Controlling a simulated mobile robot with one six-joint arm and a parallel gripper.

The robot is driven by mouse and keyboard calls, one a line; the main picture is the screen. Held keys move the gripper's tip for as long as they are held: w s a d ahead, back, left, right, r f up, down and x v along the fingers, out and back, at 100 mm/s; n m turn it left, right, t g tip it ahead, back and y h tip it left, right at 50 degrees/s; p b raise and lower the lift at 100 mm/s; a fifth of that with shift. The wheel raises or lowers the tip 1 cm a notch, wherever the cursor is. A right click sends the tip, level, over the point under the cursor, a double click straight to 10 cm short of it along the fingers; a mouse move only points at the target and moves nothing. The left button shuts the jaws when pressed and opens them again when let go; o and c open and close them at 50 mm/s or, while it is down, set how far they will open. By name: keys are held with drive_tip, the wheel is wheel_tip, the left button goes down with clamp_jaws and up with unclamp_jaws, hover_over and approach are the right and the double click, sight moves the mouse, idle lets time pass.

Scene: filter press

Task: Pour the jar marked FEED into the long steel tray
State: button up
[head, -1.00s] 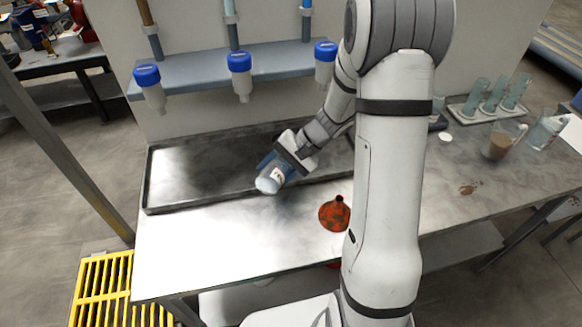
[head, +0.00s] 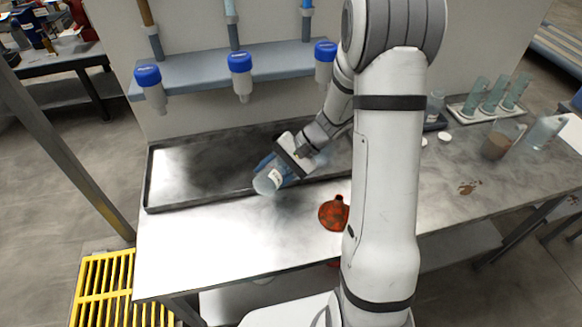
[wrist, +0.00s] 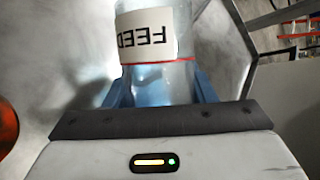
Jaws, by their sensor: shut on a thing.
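The jar marked FEED (head: 268,181) is a clear jar with a white label, held by my gripper (head: 283,168) just above the front rim of the long steel tray. In the wrist view the FEED jar (wrist: 160,40) stands between the blue fingers of my gripper (wrist: 160,88), its label reading upside down. The jar looks tilted in the head view, its near end over the bench in front of the tray. The long steel tray (head: 190,165) is dark, shallow and rectangular, along the back of the bench. I cannot tell how full the jar is.
A red funnel (head: 333,214) lies on the bench right of the jar. Blue-capped bottles (head: 240,75) hang from a shelf above the tray. A beaker of brown liquid (head: 497,142) and a rack of tubes (head: 490,100) stand at the right. The bench's front left is clear.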

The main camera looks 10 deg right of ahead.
drive_tip(key=shift+w+d+f+m+g+y, duration=0.1)
drive_tip(key=shift+f+m+g+y, duration=0.2)
drive_tip(key=shift+g+y, duration=0.15)
idle(0.5)
